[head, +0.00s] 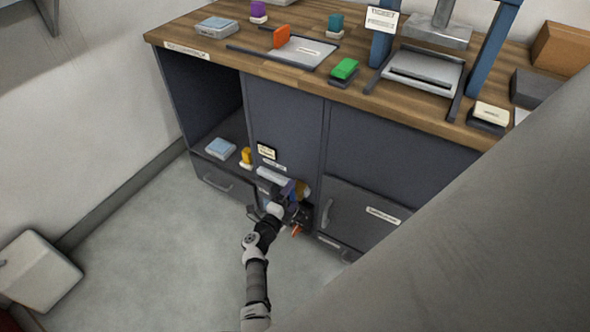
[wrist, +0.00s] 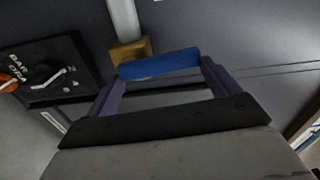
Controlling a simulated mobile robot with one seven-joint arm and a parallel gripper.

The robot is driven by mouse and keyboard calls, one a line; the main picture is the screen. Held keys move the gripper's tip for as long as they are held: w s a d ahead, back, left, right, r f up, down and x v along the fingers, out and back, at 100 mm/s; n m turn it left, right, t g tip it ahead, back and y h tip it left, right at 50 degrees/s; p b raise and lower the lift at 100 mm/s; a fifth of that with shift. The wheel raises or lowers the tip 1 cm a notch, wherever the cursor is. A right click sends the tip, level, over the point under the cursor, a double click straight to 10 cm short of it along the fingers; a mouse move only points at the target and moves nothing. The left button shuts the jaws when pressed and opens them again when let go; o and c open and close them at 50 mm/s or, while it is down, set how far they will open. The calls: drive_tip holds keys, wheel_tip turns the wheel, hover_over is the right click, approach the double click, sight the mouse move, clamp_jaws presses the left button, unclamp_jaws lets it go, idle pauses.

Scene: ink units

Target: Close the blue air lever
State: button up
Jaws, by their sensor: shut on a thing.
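The blue air lever (wrist: 160,63) is a blue bar extending right from a brass-coloured valve block (wrist: 128,52) under a pale pipe (wrist: 123,20) in the wrist view. It lies roughly level in that picture, tilted slightly up to the right. My gripper (wrist: 162,72) is shut on the lever, with one purple-grey finger at each end of it. In the head view my gripper (head: 289,207) is low at the cabinet front, and the arm hides most of the lever there.
A dark panel (wrist: 50,75) with a knob and lettering sits left of the lever, with an orange part (wrist: 8,82) at its edge. A yellow object (head: 246,156) and a blue-grey box (head: 220,148) are in the open cabinet bay.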

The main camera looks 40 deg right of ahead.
drive_tip(key=shift+a, duration=0.1)
idle(0.3)
drive_tip(key=o, duration=1.1)
drive_tip(key=shift+o, duration=0.2)
drive_tip(key=shift+s+a+r+p, duration=0.15)
drive_tip(key=shift+a+p, duration=0.35)
drive_tip(key=p+v, duration=0.6)
drive_tip(key=v, duration=0.6)
drive_tip(key=shift+a, duration=0.35)
